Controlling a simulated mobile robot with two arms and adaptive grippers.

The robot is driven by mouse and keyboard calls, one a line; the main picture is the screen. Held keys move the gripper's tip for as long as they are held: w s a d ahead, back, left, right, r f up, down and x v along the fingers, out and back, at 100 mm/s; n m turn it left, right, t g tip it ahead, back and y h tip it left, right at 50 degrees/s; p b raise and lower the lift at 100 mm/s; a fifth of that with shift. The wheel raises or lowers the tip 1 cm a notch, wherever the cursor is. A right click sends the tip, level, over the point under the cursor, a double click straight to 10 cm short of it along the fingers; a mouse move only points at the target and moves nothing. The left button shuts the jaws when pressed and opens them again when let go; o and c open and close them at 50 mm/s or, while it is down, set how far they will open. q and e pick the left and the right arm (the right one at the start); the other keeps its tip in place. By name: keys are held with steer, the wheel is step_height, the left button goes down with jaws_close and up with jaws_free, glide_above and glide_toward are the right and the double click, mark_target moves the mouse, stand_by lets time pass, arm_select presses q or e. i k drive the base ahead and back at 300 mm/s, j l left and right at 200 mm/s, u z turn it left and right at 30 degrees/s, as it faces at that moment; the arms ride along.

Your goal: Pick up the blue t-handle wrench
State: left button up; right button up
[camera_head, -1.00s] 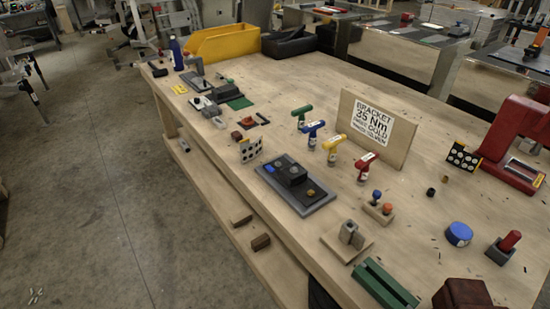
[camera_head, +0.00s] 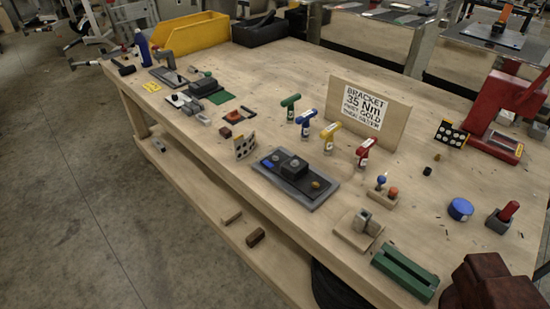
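The blue t-handle wrench (camera_head: 308,119) stands upright on the wooden workbench (camera_head: 255,68), its blue handle on top of a pale shaft. It is in a slanting row of similar wrenches. The green t-handle wrench (camera_head: 290,106) is just to its left, and the yellow one (camera_head: 330,136) is to its right. The red one (camera_head: 365,151) is at the right end of the row. The blue wrench appears to be apart from its neighbours. Neither of my grippers shows in the head view.
A sign board (camera_head: 369,112) reading "BRACKET 35 Nm" stands behind the row. A dark plate with a block (camera_head: 298,178) lies in front. A yellow bin (camera_head: 188,42) is at the back left, and a red press-like frame (camera_head: 500,105) at the right.

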mark_target(304, 119)
steer(key=j+z, duration=0.1)
steer(key=z, duration=0.35)
steer(key=i+j+z, duration=0.1)
steer(key=z, duration=0.35)
steer(key=i+j+z, duration=0.1)
steer(key=j+z, duration=0.35)
steer(key=j, duration=0.65)
steer(key=j+z, duration=0.45)
steer(key=j, duration=0.6)
